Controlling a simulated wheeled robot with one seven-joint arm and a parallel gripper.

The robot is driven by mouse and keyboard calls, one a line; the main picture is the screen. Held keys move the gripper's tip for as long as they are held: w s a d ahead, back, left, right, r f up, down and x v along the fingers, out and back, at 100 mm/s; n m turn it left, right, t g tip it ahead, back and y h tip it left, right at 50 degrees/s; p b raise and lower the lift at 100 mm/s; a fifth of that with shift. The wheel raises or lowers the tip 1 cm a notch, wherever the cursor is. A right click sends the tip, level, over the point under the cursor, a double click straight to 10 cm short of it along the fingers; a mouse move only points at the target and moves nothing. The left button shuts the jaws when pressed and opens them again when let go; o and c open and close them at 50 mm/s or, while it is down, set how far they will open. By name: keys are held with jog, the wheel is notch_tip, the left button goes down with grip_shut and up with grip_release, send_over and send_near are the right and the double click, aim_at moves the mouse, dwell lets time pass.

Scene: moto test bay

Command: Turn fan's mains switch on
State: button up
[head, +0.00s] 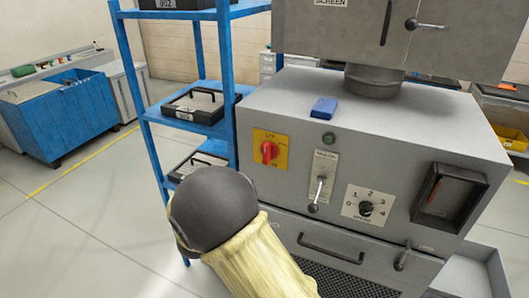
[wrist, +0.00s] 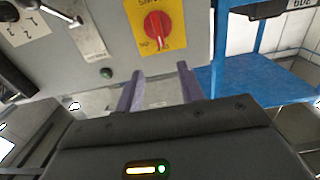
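The mains switch (head: 269,151) is a red rotary knob on a yellow plate, at the left of the grey machine's (head: 340,115) front panel. Its grip bar looks roughly upright; its lettering is too small to read surely. In the wrist view the red knob (wrist: 157,24) is at the top, just beyond the fingertips and apart from them. My gripper (wrist: 159,78) is open, its two purple-grey fingers spread with nothing between them. In the head view my dark, rounded arm part and yellow sleeve show below the switch; the fingers are hidden there.
Right of the switch are a lever (head: 317,192), a numbered dial (head: 366,207) and a dark-framed window (head: 448,198). A blue box (head: 323,108) lies on the machine's top. A blue shelf rack (head: 150,115) with black trays stands close at the left. Open floor lies further left.

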aim_at(265, 151)
jog(key=p+x, duration=0.6)
jog(key=x, duration=1.1)
jog(key=shift+p, duration=0.35)
jog(key=shift+c, duration=0.5)
grip_shut()
